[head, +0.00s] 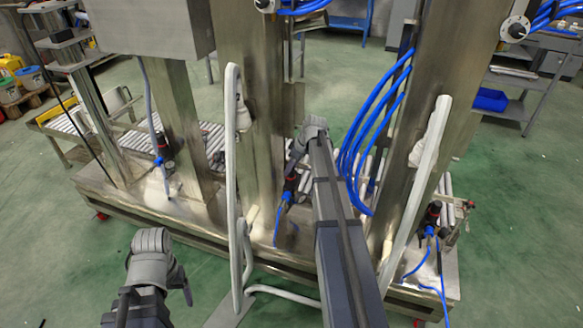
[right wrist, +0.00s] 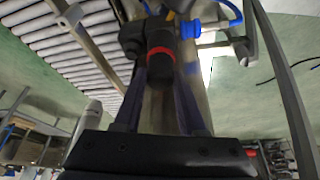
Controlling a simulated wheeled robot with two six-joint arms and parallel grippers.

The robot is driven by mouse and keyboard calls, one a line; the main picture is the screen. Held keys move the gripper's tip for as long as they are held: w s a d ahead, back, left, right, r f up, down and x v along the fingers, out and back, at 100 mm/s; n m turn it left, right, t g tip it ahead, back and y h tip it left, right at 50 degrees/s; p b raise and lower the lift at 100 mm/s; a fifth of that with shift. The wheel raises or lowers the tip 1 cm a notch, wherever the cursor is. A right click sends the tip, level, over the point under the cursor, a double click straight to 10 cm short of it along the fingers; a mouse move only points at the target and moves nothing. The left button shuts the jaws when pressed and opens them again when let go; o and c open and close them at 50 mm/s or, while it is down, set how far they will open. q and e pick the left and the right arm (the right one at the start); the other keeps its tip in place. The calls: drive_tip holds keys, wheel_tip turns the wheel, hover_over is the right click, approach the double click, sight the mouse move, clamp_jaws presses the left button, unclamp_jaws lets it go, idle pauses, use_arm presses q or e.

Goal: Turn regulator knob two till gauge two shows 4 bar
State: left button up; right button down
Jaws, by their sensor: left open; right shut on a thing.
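Regulator knob two, black with a red ring, is on the middle regulator (head: 287,197) in the head view. In the right wrist view the knob (right wrist: 160,58) stands between my two fingers. My right gripper (head: 292,178) is shut on it, partly hidden by my own arm.
Similar regulators stand at the left (head: 163,152) and right (head: 432,218). Blue hoses (head: 362,150) hang beside my right arm. White bent pipes (head: 233,170) rise in front of the columns. Another dial (head: 515,29) is at upper right. Green floor is clear at lower left.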

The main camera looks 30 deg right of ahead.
drive_tip(key=shift+n, duration=0.4)
drive_tip(key=shift+c, duration=2.3)
unclamp_jaws()
drive_tip(key=p+v, duration=0.7)
drive_tip(key=v, duration=0.1)
drive_tip(key=shift+w+d+f, duration=0.1)
drive_tip(key=shift+d, duration=0.05)
